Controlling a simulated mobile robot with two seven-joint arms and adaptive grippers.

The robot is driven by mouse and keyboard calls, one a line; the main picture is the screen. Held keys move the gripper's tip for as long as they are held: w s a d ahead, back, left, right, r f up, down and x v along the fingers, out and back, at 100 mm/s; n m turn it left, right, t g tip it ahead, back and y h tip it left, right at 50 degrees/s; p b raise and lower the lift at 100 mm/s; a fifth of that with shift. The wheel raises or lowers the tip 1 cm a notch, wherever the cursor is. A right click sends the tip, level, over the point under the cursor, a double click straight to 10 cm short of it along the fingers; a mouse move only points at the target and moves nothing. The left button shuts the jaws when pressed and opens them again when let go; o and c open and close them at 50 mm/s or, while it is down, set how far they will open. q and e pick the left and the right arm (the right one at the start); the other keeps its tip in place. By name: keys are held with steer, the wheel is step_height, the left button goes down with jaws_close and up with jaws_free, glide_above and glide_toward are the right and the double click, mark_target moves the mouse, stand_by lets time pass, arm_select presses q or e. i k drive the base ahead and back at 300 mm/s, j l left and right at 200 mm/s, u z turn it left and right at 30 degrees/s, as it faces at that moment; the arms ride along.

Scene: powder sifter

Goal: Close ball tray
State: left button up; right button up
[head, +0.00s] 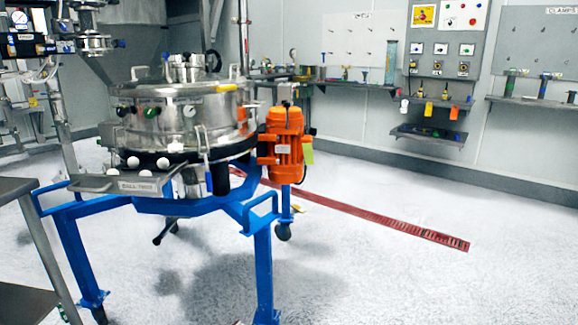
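The ball tray (108,184) is a flat grey metal drawer at the lower left of the sifter, in the left half of the head view. It sticks out from under the round steel sifter body (180,115). Its front carries a handle and a label that seems to begin with "BALL". Several white balls (133,162) show at the tray. How deep the tray reaches under the sifter is hidden. Neither of my grippers shows in the head view.
The sifter stands on a blue wheeled frame (263,260) with an orange motor (283,145) at its right. A grey table edge (22,188) is at the left. Shelves (430,135) line the back wall. A red floor drain (380,219) crosses open floor at the right.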

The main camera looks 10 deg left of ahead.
mark_target(129, 182)
steer(key=u, duration=1.3)
